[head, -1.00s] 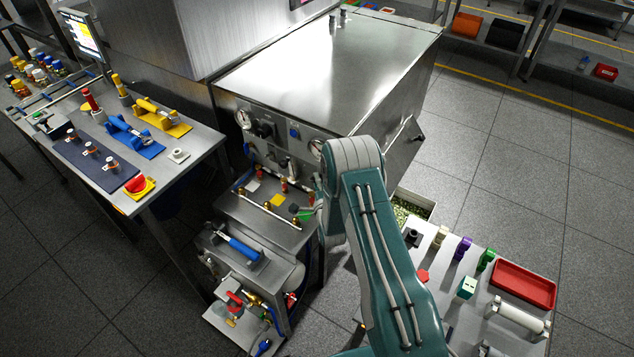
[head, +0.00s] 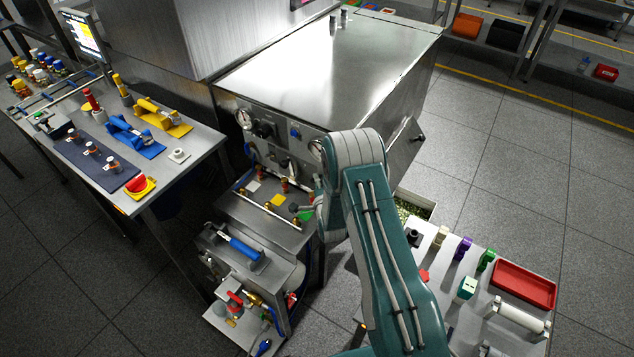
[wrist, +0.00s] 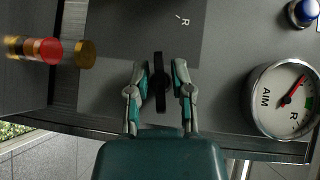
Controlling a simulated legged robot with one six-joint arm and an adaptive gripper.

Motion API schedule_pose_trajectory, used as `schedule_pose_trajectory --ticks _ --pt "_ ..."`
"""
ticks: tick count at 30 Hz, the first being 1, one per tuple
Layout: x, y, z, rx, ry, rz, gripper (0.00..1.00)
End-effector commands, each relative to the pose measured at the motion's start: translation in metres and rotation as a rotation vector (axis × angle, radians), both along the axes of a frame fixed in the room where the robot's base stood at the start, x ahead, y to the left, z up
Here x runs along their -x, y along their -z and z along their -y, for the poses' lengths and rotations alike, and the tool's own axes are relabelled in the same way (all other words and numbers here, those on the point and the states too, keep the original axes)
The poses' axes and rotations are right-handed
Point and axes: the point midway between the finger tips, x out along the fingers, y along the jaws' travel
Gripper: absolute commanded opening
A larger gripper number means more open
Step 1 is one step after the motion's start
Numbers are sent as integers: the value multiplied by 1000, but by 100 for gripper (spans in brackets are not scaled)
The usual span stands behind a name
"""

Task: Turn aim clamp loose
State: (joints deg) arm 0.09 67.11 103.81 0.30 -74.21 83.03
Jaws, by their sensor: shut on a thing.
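The aim clamp appears as a narrow black handle (wrist: 160,82) standing out from the grey panel in the wrist view. An "R" mark is printed beside it on a darker plate. My gripper (wrist: 161,76) has one finger on each side of the handle and is shut on it. A round dial marked "AIM" and "R" (wrist: 283,98), with a red needle and a green band, sits to the right. In the head view my arm hides most of the gripper and the clamp.
A red-and-brass fitting (wrist: 50,50) stands out at left in the wrist view, and a blue button (wrist: 303,12) at upper right. In the head view, the steel cabinet (head: 330,60) stands behind my arm. A red tray (head: 523,285) lies on the right-hand table.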

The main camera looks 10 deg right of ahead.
Motion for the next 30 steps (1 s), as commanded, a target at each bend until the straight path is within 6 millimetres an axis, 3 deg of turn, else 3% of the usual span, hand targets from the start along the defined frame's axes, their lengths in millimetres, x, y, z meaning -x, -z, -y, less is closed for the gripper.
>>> schedule_pose_trajectory --ticks 30 --pt "1 2 0 600 0 -612 0"
